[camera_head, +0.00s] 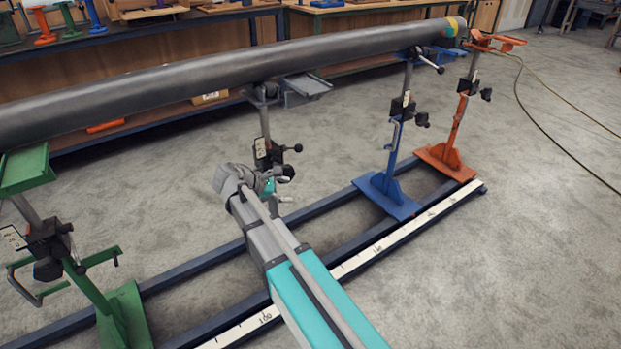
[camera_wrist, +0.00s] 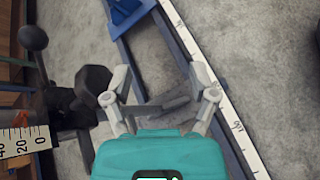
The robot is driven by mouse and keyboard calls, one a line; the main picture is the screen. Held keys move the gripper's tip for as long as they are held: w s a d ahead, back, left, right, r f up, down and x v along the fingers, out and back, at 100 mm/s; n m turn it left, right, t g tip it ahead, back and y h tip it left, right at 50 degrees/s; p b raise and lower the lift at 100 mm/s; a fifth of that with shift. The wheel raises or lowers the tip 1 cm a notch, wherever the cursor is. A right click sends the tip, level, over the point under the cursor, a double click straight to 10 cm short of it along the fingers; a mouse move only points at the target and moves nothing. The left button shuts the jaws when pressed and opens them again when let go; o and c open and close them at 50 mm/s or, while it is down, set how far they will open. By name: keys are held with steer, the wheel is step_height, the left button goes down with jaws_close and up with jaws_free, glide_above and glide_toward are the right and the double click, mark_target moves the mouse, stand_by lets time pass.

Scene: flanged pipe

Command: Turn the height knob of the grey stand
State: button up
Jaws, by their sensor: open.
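The grey stand (camera_head: 265,122) is under the long pipe, with its lower part hidden behind my arm in the head view. Its black clamp carries a ball-ended lever (camera_head: 298,148) and a dark knob (camera_head: 288,170). In the wrist view a lobed black knob (camera_wrist: 92,85) is just left of my left finger, with the ball (camera_wrist: 33,38) at upper left and a white scale (camera_wrist: 22,140) at lower left. My gripper (camera_wrist: 160,85) is open and empty, its fingers spread over the floor and rail. The knob is beside the fingers, not between them; contact is unclear. The gripper (camera_head: 284,190) is partly hidden in the head view.
The dark pipe (camera_head: 180,90) runs overhead across several stands: green (camera_head: 125,312) at left, blue (camera_head: 390,195) and orange (camera_head: 447,160) at right. Dark floor rails with a white scale strip (camera_head: 400,236) run underneath. Open floor lies at right, crossed by a hose (camera_head: 560,145).

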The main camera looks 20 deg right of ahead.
steer(key=s+d+r+m+g+y+p, duration=0.2)
steer(key=s+r+m+y+p, duration=0.7)
steer(key=p, duration=1.1)
steer(key=shift+s+d+r+m+y+p, duration=0.45)
steer(key=shift+s+r+m, duration=1.3)
steer(key=shift+s, duration=1.3)
steer(key=shift+d, duration=0.1)
